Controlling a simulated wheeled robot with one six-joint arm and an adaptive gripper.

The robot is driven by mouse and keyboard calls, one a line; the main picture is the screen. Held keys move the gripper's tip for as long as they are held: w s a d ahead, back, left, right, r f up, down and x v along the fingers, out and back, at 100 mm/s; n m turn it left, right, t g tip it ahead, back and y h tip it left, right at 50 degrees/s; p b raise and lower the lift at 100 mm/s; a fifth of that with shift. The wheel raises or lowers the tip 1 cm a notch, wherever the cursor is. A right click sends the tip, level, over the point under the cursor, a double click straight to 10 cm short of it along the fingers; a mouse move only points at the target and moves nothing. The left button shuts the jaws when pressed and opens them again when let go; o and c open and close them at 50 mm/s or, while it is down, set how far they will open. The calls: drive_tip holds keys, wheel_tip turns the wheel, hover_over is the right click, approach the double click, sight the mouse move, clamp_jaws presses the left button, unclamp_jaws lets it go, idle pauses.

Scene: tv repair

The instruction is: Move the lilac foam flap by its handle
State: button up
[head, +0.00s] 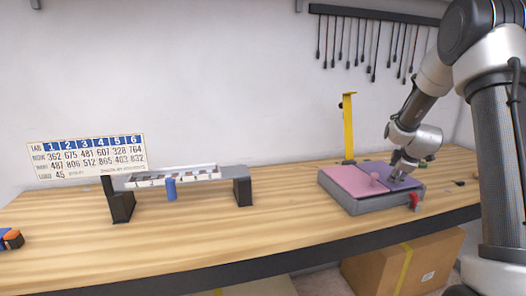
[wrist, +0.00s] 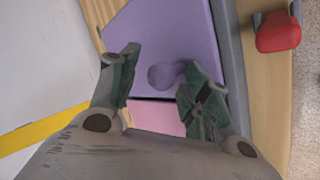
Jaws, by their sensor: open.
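The lilac foam flap (head: 391,170) lies on the right half of a shallow grey case (head: 372,205) on the bench, beside a pink flap (head: 351,181). In the wrist view the lilac flap (wrist: 185,40) fills the upper middle, with a round lilac knob handle (wrist: 164,76) on it. My gripper (head: 396,179) is over the lilac flap. In the wrist view my gripper (wrist: 160,82) is open, with its fingers on either side of the knob. I cannot tell whether they touch it. In the head view my gripper hides the lilac knob.
A red latch (head: 414,201) sits at the case's front right; it also shows in the wrist view (wrist: 277,32). A yellow post (head: 348,128) stands behind the case. A grey stand with a numbered strip (head: 175,177) is at left. Bench between is clear.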

drive_tip(key=v, duration=0.8)
idle(0.4)
wheel_tip(320, 180, up, 5)
drive_tip(key=shift+f, duration=0.1)
idle(0.4)
drive_tip(key=s, duration=1.6)
